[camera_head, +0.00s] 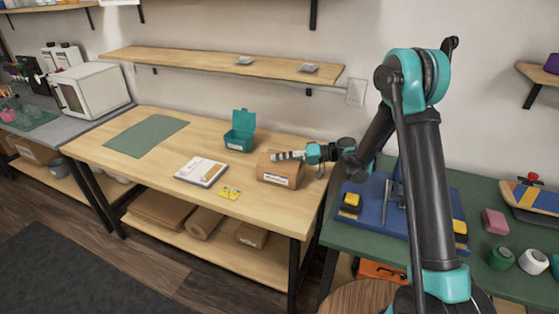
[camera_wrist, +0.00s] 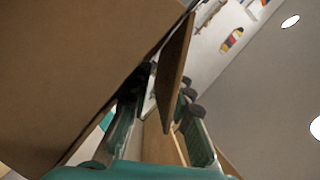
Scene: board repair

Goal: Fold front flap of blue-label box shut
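A brown cardboard box (camera_head: 278,180) stands at the right end of the wooden workbench. Its front bears a small pale label; I cannot make out blue on it. My gripper (camera_head: 284,156) is at the top of this box, reaching in from the right. In the wrist view, a large cardboard face (camera_wrist: 75,65) fills the left, and a narrow cardboard flap (camera_wrist: 174,68) sticks out beside it. My gripper (camera_wrist: 165,95) has its fingers apart, with the flap between them in this view. I cannot tell whether either finger touches it.
An open teal box (camera_head: 240,140), a white booklet (camera_head: 200,171) and a yellow card (camera_head: 229,193) lie left of the cardboard box. A green mat (camera_head: 146,135) is farther left. A wooden shelf (camera_head: 200,62) hangs above. A blue tool base (camera_head: 425,200) stands on the table right.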

